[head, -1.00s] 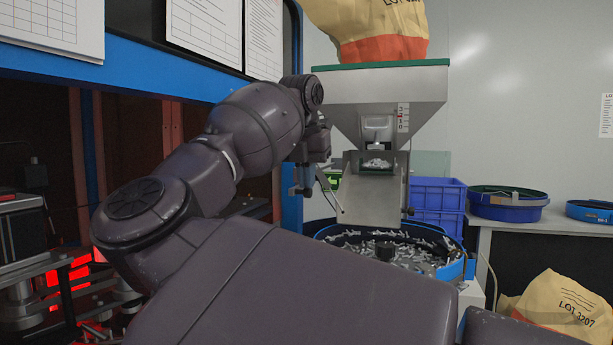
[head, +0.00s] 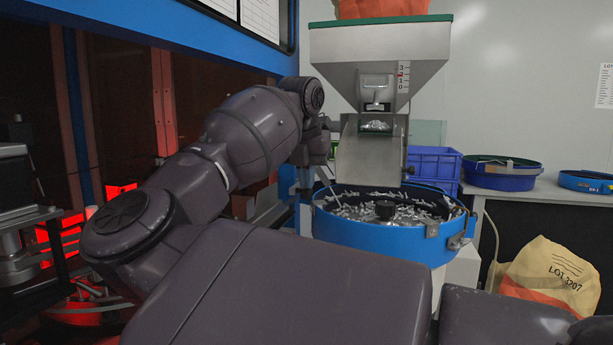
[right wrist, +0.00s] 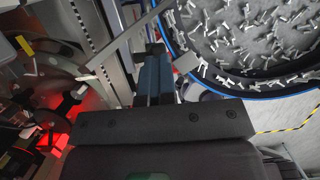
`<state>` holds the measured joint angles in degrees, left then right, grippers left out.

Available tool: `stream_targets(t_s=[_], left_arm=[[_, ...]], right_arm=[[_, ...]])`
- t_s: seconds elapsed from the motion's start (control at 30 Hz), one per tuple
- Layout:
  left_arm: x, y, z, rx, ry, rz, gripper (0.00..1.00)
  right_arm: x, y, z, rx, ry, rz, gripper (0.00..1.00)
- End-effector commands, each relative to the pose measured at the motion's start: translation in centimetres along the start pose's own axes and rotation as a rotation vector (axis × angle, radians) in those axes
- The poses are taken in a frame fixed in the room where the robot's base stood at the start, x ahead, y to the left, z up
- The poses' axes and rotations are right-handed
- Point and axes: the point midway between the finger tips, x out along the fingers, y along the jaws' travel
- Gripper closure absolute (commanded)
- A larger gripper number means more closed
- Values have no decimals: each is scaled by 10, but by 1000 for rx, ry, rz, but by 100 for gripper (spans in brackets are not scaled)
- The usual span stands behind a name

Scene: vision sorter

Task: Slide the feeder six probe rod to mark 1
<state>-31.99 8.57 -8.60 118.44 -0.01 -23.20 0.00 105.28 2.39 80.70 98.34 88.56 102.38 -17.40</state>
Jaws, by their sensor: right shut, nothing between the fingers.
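My right gripper (head: 304,188) is shut and empty, pointing down at the left of the feeder bowl (head: 375,240). In the right wrist view its fingers (right wrist: 152,72) are together, beside the bowl's blue rim. A thin slanted rod (head: 329,184), possibly the probe rod, shows just right of the gripper in the head view. In the wrist view a pale flat tab (right wrist: 187,62) lies right of the fingertips; I cannot tell whether they touch. A scale (head: 402,78) numbered 3 to 0 is on the hopper (head: 340,50). The rod's mark cannot be read. My left gripper is not in view.
The hopper's metal chute (head: 368,160) ends above the bowl, which holds many small pale parts. Blue crates (head: 433,163) and a blue-rimmed tray (head: 502,174) stand behind at right. A sack (head: 550,278) is at lower right. A red-lit machine (head: 60,240) is left.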

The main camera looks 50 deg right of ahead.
Motion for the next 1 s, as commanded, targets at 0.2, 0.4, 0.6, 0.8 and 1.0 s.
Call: stream_targets(t_s=[0.2,0.4,0.6,0.8,1.0], left_arm=[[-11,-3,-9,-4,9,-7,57],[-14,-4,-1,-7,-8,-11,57],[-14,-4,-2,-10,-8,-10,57],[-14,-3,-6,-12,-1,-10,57],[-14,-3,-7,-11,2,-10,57]], right_arm=[[-34,-9,3,5,0,5,100],[-70,-9,4,5,-5,4,100],[-108,-9,5,6,-7,3,100],[-132,-9,5,5,-7,4,100],[-139,-9,5,6,-7,2,100]])
